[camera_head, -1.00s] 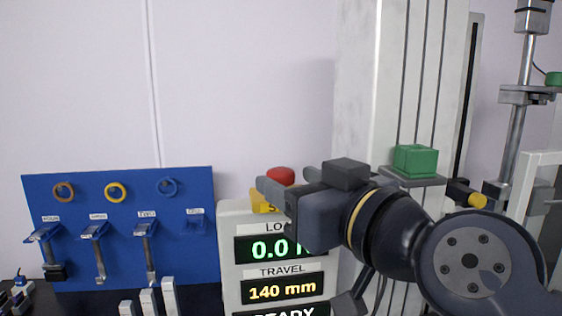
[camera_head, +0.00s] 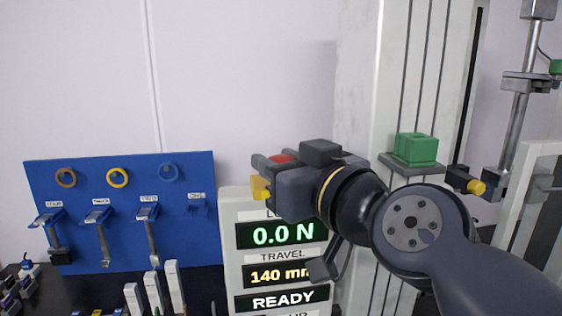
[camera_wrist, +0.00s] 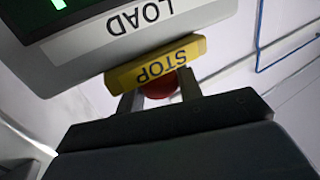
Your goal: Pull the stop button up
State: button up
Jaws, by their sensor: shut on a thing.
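The red stop button (camera_head: 281,160) sits on its yellow STOP housing (camera_head: 260,187) at the top of the display panel. My gripper (camera_head: 272,164) is at the button, its fingers on either side, and partly hides both button and housing. In the wrist view, the red button (camera_wrist: 160,89) shows between my two grey fingers, right beside the yellow STOP label (camera_wrist: 155,63). My gripper (camera_wrist: 159,88) is shut on the button there. The button's far side is hidden.
The display panel (camera_head: 230,240) reads 0.0 N, 140 mm and READY. A blue tool board (camera_head: 120,240) hangs at the left with rings and grips. A green block (camera_head: 416,148) stands on a bracket of the tall white column (camera_head: 362,80) behind my arm.

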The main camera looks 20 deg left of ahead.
grip_shut()
jog(key=shift+r, duration=0.7)
jog(key=o, duration=0.6)
grip_release()
jog(key=shift+f, duration=0.1)
jog(key=shift+d, duration=0.1)
jog(key=b+v, duration=0.4)
jog(key=v, duration=0.6)
jog(key=shift+s+d, duration=0.25)
